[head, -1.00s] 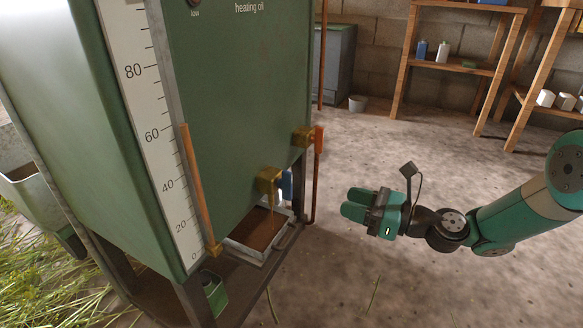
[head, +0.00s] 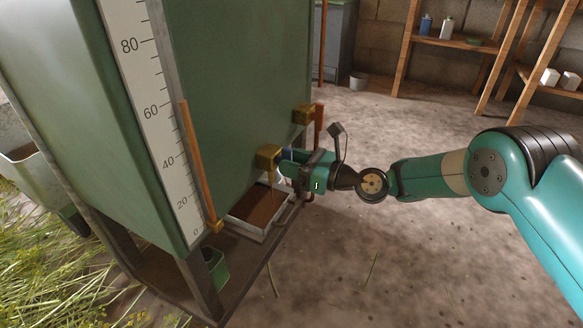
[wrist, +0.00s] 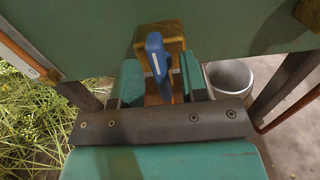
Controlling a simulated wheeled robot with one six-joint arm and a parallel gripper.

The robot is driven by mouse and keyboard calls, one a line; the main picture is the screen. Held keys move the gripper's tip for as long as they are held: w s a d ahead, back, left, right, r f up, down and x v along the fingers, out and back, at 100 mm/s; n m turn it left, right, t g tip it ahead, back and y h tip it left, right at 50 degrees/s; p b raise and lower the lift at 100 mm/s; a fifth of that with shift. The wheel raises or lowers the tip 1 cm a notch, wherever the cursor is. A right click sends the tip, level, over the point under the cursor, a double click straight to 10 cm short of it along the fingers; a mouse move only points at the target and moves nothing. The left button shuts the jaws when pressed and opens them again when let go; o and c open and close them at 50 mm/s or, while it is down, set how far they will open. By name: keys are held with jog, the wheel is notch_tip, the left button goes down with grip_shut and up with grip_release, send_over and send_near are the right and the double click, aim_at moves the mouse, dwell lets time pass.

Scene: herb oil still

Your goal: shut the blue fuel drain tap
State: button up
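The blue fuel drain tap handle (wrist: 156,55) hangs from a brass valve body (wrist: 174,46) on the green heating oil tank (head: 230,90). In the head view the brass body (head: 268,157) shows, with a thin brown stream below it, and only a bit of the blue handle (head: 287,153) is visible. My gripper (wrist: 160,82) is open, with one green finger on each side of the handle in the wrist view. I see gaps beside the handle; whether a finger touches it I cannot tell.
A tray of brown liquid (head: 277,222) stands under the tap. A second brass valve (head: 304,114) with an orange-red handle (head: 319,118) is to the right. A sight gauge tube (head: 194,160) runs up the tank. A grey bucket (wrist: 230,77) shows right of my gripper. Open floor lies to the right.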

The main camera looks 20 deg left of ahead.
jog(key=shift+a, duration=0.35)
grip_shut()
